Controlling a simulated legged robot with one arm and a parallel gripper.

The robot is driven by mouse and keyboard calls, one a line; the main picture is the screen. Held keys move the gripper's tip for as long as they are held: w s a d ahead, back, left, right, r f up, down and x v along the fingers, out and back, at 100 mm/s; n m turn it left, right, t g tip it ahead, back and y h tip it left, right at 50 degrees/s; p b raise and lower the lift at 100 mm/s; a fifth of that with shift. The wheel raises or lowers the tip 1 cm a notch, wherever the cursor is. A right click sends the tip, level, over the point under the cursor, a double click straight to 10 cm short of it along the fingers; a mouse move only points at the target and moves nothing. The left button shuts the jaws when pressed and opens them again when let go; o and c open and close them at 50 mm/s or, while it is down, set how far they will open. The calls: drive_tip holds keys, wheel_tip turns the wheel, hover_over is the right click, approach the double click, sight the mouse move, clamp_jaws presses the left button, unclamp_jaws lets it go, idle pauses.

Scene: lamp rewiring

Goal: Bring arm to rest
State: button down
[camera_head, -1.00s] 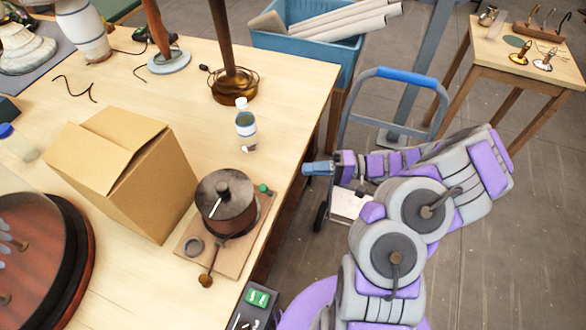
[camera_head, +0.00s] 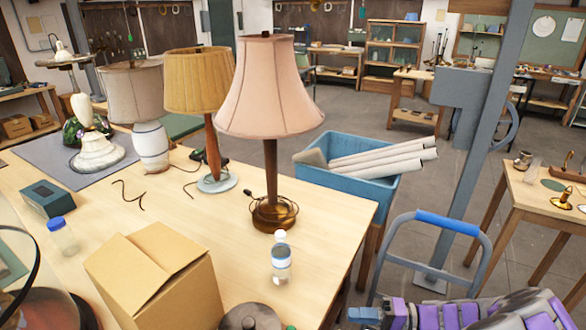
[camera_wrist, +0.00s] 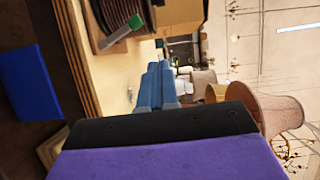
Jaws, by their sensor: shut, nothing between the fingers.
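My gripper (camera_head: 365,315) shows at the bottom edge of the head view, its blue fingers pointing left beside the workbench's right edge. Most of my arm is cut off below. In the wrist view the two blue fingers (camera_wrist: 156,86) lie together, shut, with nothing held. They are apart from the workbench, whose edge (camera_wrist: 80,60) runs along the left of that view.
The workbench (camera_head: 335,215) holds a pink-shaded lamp (camera_head: 268,90), a cardboard box (camera_head: 155,275), a small bottle (camera_head: 281,258) and more lamps. A blue bin (camera_head: 345,180) and a blue-handled hand truck (camera_head: 450,222) stand right of it. A side table (camera_head: 545,200) is further right.

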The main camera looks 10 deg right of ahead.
drive_tip(key=s+a+r+n+g+h, duration=0.6)
drive_tip(key=s+a+r+g, duration=0.4)
drive_tip(key=a+r, duration=0.4)
drive_tip(key=s+d+m+t+h, duration=0.1)
drive_tip(key=s+d+t+h, duration=0.1)
drive_tip(key=s+h, duration=0.3)
drive_tip(key=s+d+m+t+h, duration=0.2)
drive_tip(key=s+h, duration=0.4)
drive_tip(key=s, duration=0.5)
drive_tip(key=shift+s+d+m, duration=0.3)
drive_tip(key=shift+d, duration=0.4)
drive_tip(key=shift+a+r, duration=0.1)
